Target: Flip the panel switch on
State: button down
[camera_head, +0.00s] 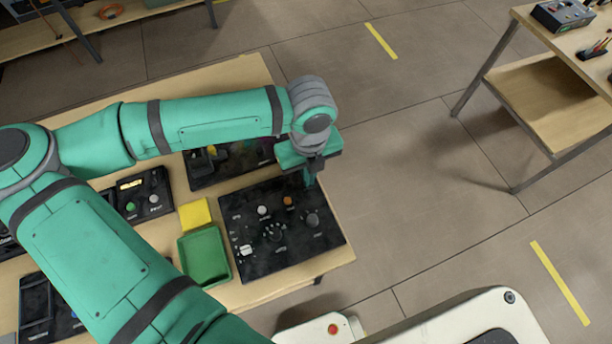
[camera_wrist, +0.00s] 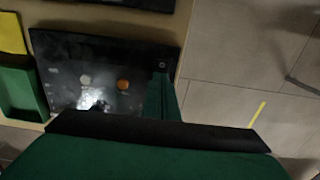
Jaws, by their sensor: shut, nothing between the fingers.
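The black control panel (camera_head: 258,254) lies on the table's right end and carries several controls. A white button (camera_head: 264,211), an orange button (camera_head: 288,201), a dark round knob (camera_head: 312,220), a central dial (camera_head: 274,232) and a small white control (camera_head: 246,250) show on it. I cannot tell which is the switch or its state. My gripper (camera_head: 310,182) is shut and empty, pointing down over the panel's far right corner, right of the orange button. In the wrist view its fingers (camera_wrist: 163,98) cover the panel's right side; whether they touch is unclear. The white button (camera_wrist: 86,80) and orange button (camera_wrist: 123,85) show there.
A green tray (camera_head: 206,281) and a yellow block (camera_head: 195,214) sit left of the panel. More dark panels (camera_head: 143,195) lie farther left, partly behind my arm. Open floor lies right of the table, with another table (camera_head: 555,85) beyond.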

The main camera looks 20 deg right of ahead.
jog(key=shift+a+r, duration=0.1)
jog(key=shift+r, duration=0.7)
jog(key=shift+s+r, duration=0.15)
jog(key=shift+r, duration=2.5)
